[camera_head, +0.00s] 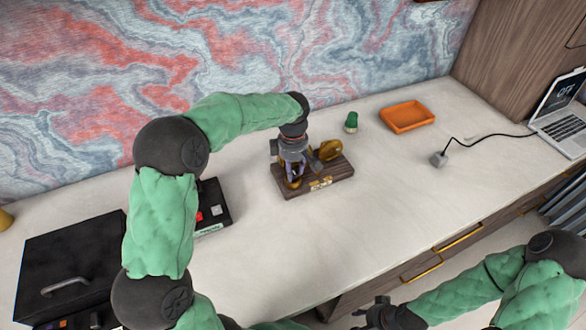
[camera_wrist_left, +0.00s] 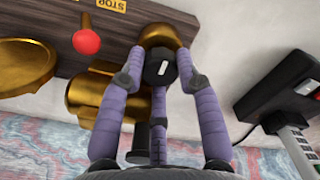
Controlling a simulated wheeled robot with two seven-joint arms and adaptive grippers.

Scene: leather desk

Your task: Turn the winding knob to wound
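A brass device on a dark wooden base (camera_head: 335,181) stands on the desk. In the left wrist view its black knob (camera_wrist_left: 160,70) with a white mark sits in front of a rounded brass part (camera_wrist_left: 162,36). My left gripper (camera_head: 293,172) is over the device's left end. In the left wrist view its purple fingers (camera_wrist_left: 160,60) straddle the knob, with narrow gaps seeming to show on both sides. Contact at the far side is hidden. My right gripper (camera_head: 376,308) is low, off the desk's front edge, apart from the device; its fingers are too small to read.
A red-tipped lever (camera_wrist_left: 87,41) and a brass disc (camera_wrist_left: 25,62) are on the device. A black box (camera_head: 70,260) and a black switch unit (camera_head: 214,205) lie left. An orange tray (camera_head: 407,117), green object (camera_head: 352,122), grey plug (camera_head: 438,159) and laptop (camera_head: 560,115) lie right.

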